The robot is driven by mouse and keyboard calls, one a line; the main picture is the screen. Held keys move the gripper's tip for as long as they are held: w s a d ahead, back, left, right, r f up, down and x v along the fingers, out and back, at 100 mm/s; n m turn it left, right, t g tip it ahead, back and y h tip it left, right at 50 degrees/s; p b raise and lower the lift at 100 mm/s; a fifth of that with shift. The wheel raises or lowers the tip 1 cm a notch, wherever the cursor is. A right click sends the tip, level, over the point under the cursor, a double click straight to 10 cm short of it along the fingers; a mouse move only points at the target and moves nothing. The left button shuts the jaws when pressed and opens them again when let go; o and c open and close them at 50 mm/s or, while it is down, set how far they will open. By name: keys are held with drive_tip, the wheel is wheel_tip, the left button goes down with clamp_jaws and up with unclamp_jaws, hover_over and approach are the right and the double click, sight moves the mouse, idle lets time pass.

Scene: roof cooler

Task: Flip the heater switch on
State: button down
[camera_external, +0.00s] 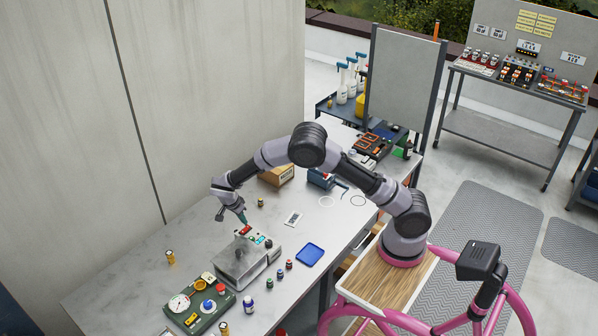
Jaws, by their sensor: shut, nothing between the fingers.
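A grey-white box unit (240,264) with a clear or grey top stands on the long table. Its far right end carries a small panel (257,237) with red, green and teal elements. My gripper (243,222) points down just above the red part of this panel. Its fingers are shut with nothing between them. I cannot tell whether the tip touches the panel. Which element is the heater switch, and its position, are too small to read.
A green gauge panel (205,320) stands left of the unit. A cardboard box (276,176) and a blue device (320,179) sit farther back. A wall borders the table's left side.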

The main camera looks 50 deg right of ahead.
sight(247, 228)
drive_tip(key=shift+x, duration=1.75)
drive_tip(key=shift+d+f+y, duration=0.15)
drive_tip(key=shift+y, duration=0.15)
drive_tip(key=shift+a, duration=0.2)
drive_tip(key=shift+a, duration=0.65)
drive_tip(key=shift+r, duration=0.2)
drive_tip(key=d+v, duration=0.2)
drive_tip(key=v, duration=1.1)
drive_tip(key=shift+r, duration=0.6)
